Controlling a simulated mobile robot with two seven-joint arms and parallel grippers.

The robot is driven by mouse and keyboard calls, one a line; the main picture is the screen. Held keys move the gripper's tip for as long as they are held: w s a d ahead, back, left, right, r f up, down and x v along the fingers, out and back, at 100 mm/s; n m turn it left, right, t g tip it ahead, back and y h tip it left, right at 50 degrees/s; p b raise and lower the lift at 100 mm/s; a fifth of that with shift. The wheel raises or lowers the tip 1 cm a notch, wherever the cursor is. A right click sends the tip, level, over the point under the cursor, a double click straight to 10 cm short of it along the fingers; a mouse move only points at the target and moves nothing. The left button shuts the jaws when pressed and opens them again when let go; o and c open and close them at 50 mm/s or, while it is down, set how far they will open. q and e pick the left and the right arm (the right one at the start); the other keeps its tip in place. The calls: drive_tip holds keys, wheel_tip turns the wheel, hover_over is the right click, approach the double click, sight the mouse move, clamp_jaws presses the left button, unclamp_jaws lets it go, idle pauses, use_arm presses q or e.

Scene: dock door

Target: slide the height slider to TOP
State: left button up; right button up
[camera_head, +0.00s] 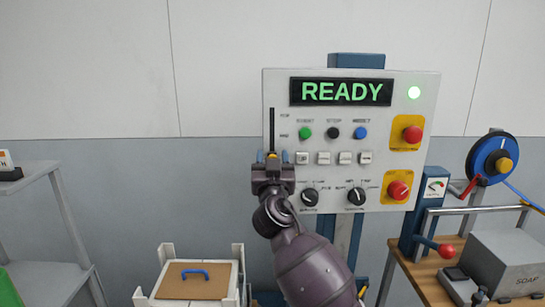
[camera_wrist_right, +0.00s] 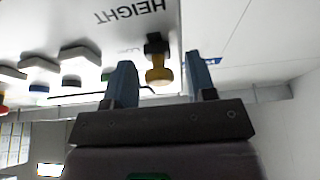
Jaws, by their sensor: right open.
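The control panel (camera_head: 350,85) stands upright ahead of me. The height slider's dark vertical slot (camera_head: 272,125) runs along its left edge, with small blurred labels beside it. The slider's yellow knob (camera_head: 272,155) shows low on this track, just above my right gripper. My right gripper (camera_head: 272,160) is open. In the right wrist view, the yellow knob (camera_wrist_right: 158,72) on its dark stem lies between the two blue fingers, with gaps on both sides. The lower end of the slot is hidden behind my gripper. My left gripper is not in view.
Buttons, dials (camera_head: 356,196) and red emergency knobs (camera_head: 398,190) lie to the right of the slider. A cart with a brown lid (camera_head: 194,280) stands below left. The wall left of the panel is clear.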

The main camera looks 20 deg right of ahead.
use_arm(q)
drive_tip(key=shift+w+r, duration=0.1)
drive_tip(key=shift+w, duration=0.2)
use_arm(e)
drive_tip(key=shift+w, duration=0.1)
drive_tip(key=shift+c, duration=0.3)
